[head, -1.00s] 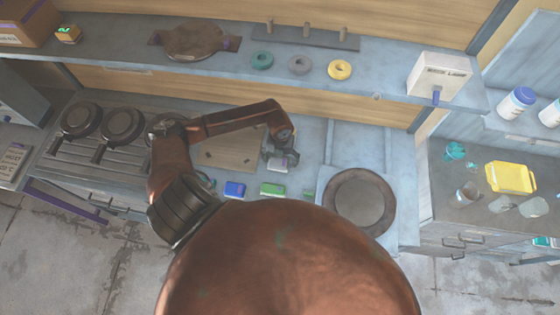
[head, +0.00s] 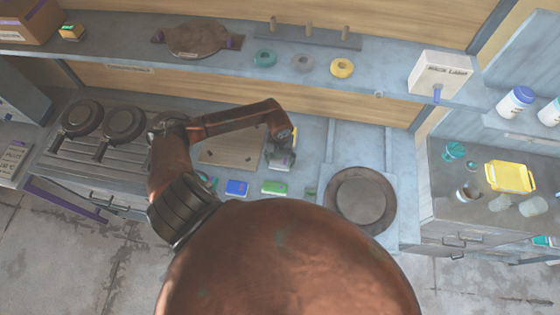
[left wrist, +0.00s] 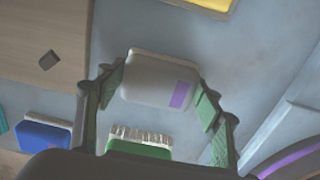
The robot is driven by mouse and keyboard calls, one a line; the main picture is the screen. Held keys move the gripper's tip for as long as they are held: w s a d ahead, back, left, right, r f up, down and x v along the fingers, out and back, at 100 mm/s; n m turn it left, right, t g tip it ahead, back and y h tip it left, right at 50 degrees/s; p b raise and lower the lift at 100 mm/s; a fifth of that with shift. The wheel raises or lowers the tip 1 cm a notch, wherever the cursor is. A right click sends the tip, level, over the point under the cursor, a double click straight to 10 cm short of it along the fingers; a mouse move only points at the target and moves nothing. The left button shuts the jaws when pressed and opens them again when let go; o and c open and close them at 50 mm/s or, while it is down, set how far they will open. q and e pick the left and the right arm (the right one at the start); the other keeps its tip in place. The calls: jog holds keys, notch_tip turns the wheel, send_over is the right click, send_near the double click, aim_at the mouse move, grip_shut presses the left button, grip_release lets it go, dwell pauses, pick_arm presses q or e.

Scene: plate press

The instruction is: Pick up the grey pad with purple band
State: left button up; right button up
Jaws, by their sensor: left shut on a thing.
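The grey pad with purple band (left wrist: 158,82) is between the fingers of my left gripper (left wrist: 160,90) in the left wrist view. Its purple band sits near its right end. The fingers are shut on the pad's two ends. In the head view the left gripper (head: 280,158) is over the counter, and the pad (head: 281,168) shows only in part beneath it. I cannot tell whether the pad is clear of the counter. My right gripper is not in view.
A blue brush (head: 237,188) and a green brush (head: 274,188) lie just in front of the gripper. A brown board (head: 232,152) lies to its left. A round dark plate (head: 360,200) is to the right. A shelf (head: 385,80) runs behind, above the counter.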

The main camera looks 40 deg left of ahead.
aim_at(280, 160)
pick_arm(q)
jog(key=shift+r, duration=0.5)
notch_tip(280, 160, up, 2)
jog(key=shift+s+d+r+b, duration=0.1)
jog(key=shift+r+b, duration=0.15)
jog(key=shift+b, duration=0.45)
jog(key=s+d+r+b, duration=0.2)
jog(key=s+d+r, duration=0.6)
jog(key=s, duration=0.3)
jog(key=shift+d+r, duration=0.2)
jog(key=shift+r, duration=0.55)
jog(key=o, duration=0.5)
jog(key=c, duration=0.4)
jog(key=shift+o, duration=0.2)
